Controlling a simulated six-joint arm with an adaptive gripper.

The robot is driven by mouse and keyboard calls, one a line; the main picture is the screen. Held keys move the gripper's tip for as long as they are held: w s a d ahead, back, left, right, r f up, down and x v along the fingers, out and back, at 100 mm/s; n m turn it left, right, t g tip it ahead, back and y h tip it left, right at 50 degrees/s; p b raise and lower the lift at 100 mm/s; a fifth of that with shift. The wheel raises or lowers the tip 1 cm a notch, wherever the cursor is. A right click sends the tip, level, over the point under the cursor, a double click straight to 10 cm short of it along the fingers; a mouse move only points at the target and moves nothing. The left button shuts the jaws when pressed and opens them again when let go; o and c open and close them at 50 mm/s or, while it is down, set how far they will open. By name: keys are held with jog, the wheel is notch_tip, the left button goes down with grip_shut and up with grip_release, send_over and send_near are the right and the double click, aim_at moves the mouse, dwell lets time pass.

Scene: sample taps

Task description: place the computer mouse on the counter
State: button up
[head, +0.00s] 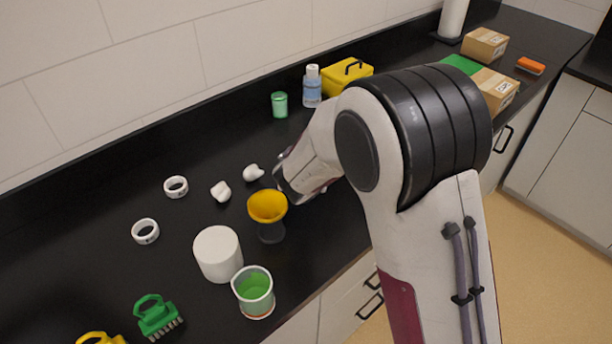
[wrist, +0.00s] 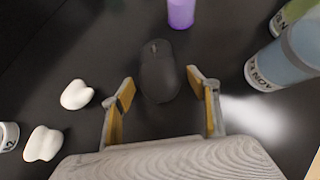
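The computer mouse (wrist: 159,72) is dark grey and lies on the black counter (head: 90,190) in the wrist view. My gripper (wrist: 161,84) is open, with one fingertip on each side of the mouse's near end. The fingers stand apart from the mouse, and nothing is held. In the head view I cannot make out the mouse; my arm covers that part of the counter, and my fingers are mostly hidden.
Two white lumpy pieces (wrist: 76,95) lie left of my gripper. A purple cylinder (wrist: 181,12) stands beyond the mouse, and a blue bottle (wrist: 285,65) stands at right. A yellow funnel-shaped cup (head: 267,206) and a white cylinder (head: 217,253) stand near the front edge.

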jog(key=shift+r, duration=0.2)
jog(key=shift+s+r, duration=0.45)
jog(key=v, duration=1)
jog(key=shift+s+r, duration=0.25)
dwell(0.8)
